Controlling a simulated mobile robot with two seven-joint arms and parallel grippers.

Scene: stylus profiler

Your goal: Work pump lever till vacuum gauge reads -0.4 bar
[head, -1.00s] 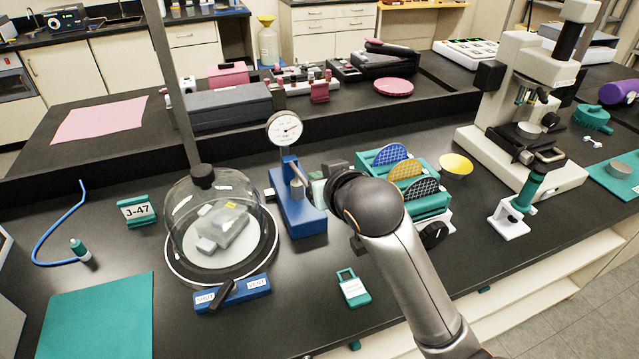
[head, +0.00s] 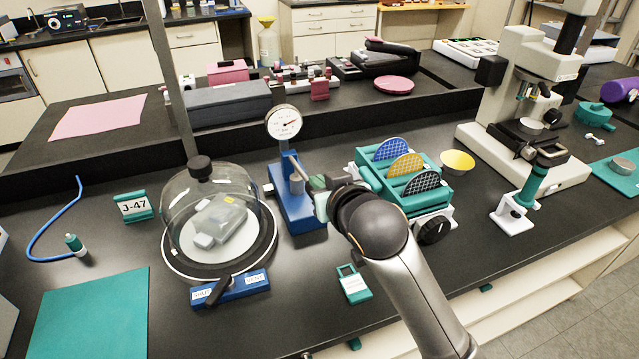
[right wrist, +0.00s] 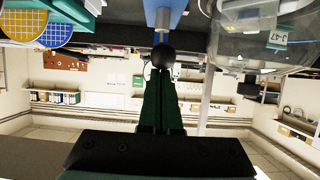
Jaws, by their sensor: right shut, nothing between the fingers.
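The vacuum gauge (head: 283,123) is a round white dial on top of the blue hand pump (head: 293,206). Its needle points to the right, but the figures are too small to read. The grey pump lever (head: 297,168) stands on the pump's right side. My right gripper (head: 312,186) is beside the lever, its tips partly hidden by my wrist. In the right wrist view its dark green fingers (right wrist: 163,82) are together, with the black lever knob (right wrist: 163,56) right at their tips, not between them. I cannot tell whether they touch. My left gripper is not in view.
A glass bell jar (head: 205,200) stands left of the pump, behind a blue SHUT/VENT valve block (head: 245,286). A teal rack (head: 429,199) of patterned discs stands close right of my gripper. A teal tag (head: 353,284) lies in front. The profiler (head: 520,90) is farther right.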

